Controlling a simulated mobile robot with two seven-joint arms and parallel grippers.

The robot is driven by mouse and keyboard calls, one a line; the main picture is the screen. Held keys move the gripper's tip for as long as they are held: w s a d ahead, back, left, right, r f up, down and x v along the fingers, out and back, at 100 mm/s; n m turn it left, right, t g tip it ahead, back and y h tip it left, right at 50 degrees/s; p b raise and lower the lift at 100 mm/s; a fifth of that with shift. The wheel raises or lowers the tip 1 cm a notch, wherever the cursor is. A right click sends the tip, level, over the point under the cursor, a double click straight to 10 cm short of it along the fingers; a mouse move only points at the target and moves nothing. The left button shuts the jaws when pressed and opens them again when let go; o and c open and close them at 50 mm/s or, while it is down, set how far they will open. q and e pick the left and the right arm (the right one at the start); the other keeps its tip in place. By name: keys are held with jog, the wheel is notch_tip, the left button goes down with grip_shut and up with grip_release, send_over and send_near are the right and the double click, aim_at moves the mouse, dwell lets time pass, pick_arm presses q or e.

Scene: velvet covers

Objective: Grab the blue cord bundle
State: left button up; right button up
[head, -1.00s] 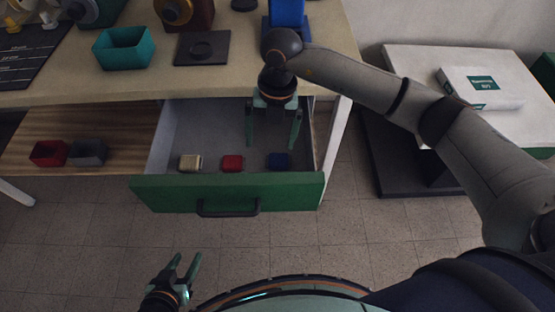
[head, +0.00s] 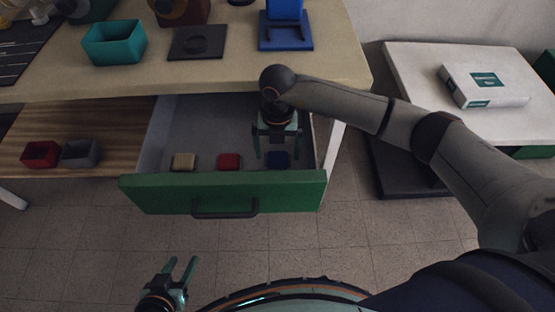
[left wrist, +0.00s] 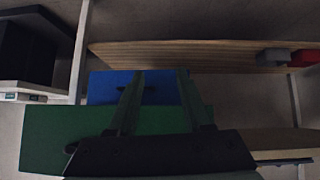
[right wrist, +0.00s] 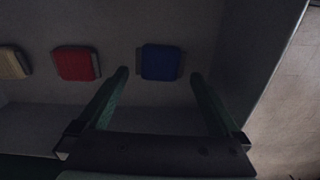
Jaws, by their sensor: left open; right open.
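The blue cord bundle (head: 278,159) lies at the right end of the row in the open green-fronted drawer (head: 225,190). It also shows in the right wrist view (right wrist: 160,62), just beyond and between the fingertips. My right gripper (head: 277,155) is open and empty, pointing down into the drawer above the blue bundle, with its fingers to either side of it in the head view. I cannot tell the remaining height. My left gripper (head: 180,268) is open and empty, low in front of the drawer at bottom left.
A red bundle (head: 229,162) and a beige bundle (head: 184,162) lie left of the blue one. The drawer's right wall (right wrist: 245,60) is close to the right finger. Red (head: 40,154) and grey (head: 81,153) boxes stand on the wooden shelf. A teal bin (head: 115,42) is on the tabletop.

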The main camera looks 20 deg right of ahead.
aim_at(277, 160)
notch_tip(277, 160, down, 3)
jog(key=shift+r, duration=0.1)
jog(key=c, duration=1.1)
pick_arm(q)
jog(key=shift+t, duration=0.9)
jog(key=w+r, duration=0.3)
jog(key=shift+r, duration=0.15)
